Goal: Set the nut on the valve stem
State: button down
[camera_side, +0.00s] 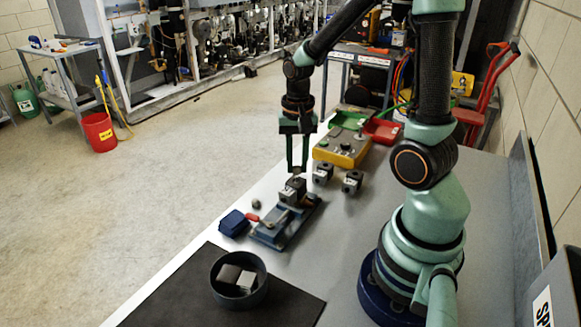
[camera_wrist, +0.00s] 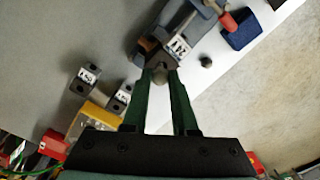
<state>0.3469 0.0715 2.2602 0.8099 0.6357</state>
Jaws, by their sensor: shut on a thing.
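My gripper (camera_side: 297,170) points straight down above the dark valve block (camera_side: 293,190). In the wrist view my gripper (camera_wrist: 160,72) is shut on a small round greyish nut (camera_wrist: 159,77) between its fingertips. The valve block, with a white label, is clamped in a blue vise (camera_side: 270,234). In the wrist view the block (camera_wrist: 178,47) lies just beyond the fingertips. The nut appears over or beside the block's near edge; I cannot tell if it touches the stem. The stem is not clearly visible.
A small round dark piece (camera_side: 256,204) lies beside the vise, near a blue block (camera_side: 233,222). Two labelled dark blocks (camera_side: 323,173) (camera_side: 352,182) stand behind, before a yellow box (camera_side: 340,152) and red bin (camera_side: 382,131).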

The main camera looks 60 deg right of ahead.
jog(key=shift+f, duration=0.2)
dwell(0.5)
jog(key=shift+f, duration=0.35)
jog(key=shift+f, duration=0.35)
dwell(0.4)
jog(key=shift+c, duration=1.1)
grip_release()
jog(key=shift+r, duration=3.5)
